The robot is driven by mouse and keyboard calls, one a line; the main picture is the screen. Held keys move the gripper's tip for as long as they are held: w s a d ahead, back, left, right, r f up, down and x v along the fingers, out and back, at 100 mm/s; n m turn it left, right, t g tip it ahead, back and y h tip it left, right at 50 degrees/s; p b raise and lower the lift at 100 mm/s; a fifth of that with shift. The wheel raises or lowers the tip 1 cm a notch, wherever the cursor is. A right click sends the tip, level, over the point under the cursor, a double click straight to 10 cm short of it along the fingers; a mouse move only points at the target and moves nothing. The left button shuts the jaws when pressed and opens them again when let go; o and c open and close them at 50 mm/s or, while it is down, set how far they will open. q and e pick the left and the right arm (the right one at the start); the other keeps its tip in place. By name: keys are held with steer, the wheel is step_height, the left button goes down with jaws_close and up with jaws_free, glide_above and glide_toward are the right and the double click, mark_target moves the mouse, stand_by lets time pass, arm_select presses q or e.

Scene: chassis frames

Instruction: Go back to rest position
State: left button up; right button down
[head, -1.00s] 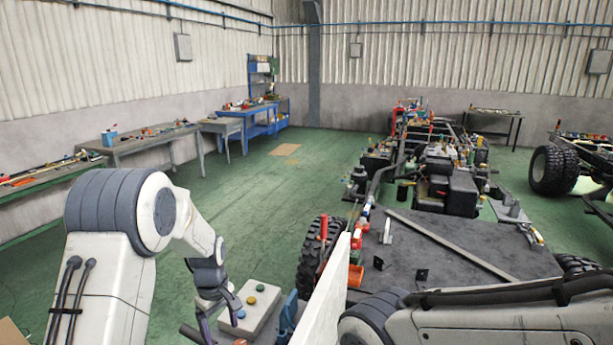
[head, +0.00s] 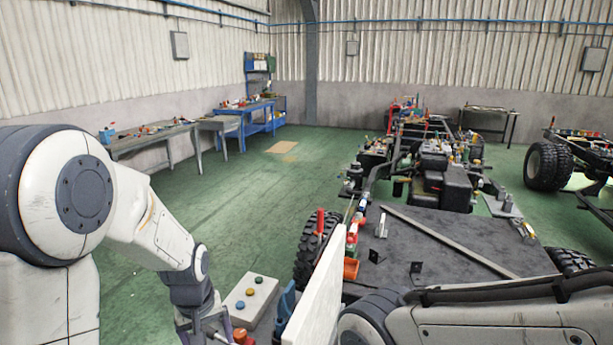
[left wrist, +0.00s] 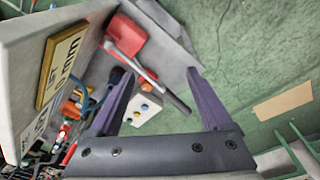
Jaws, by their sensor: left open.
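My left gripper (head: 203,328) hangs low near the bottom edge of the head view, left of the pale button box (head: 248,299). In the left wrist view its two purple fingers (left wrist: 155,75) are spread apart with nothing held between them. The button box also shows there (left wrist: 144,112), beyond the fingers and apart from them. My right arm (head: 480,322) crosses the lower right of the head view. My right gripper is out of the frame.
A white upright panel (head: 315,300) stands right of the button box, beside the chassis (head: 430,245) with its wheel (head: 310,245). Workbenches (head: 150,140) line the left wall. The green floor (head: 235,200) between is clear. A red box (left wrist: 128,38) shows in the wrist view.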

arm_select(q)
steer(key=s+d+r+m+t, duration=0.1)
steer(key=s+r+m, duration=0.1)
steer(key=s+m, duration=0.45)
steer(key=s+d+f+m+g+b, duration=0.1)
steer(key=s+d+f+m+b, duration=0.1)
steer(key=s+d+b, duration=0.3)
steer(key=s+d+f+m+g+h+b, duration=0.1)
steer(key=s+d+f+m+b, duration=0.1)
steer(key=s+d+b, duration=0.3)
steer(key=s+d+m, duration=0.1)
steer(key=s+d, duration=0.3)
steer(key=s, duration=0.1)
steer(key=shift+m, duration=0.35)
stand_by(5.0)
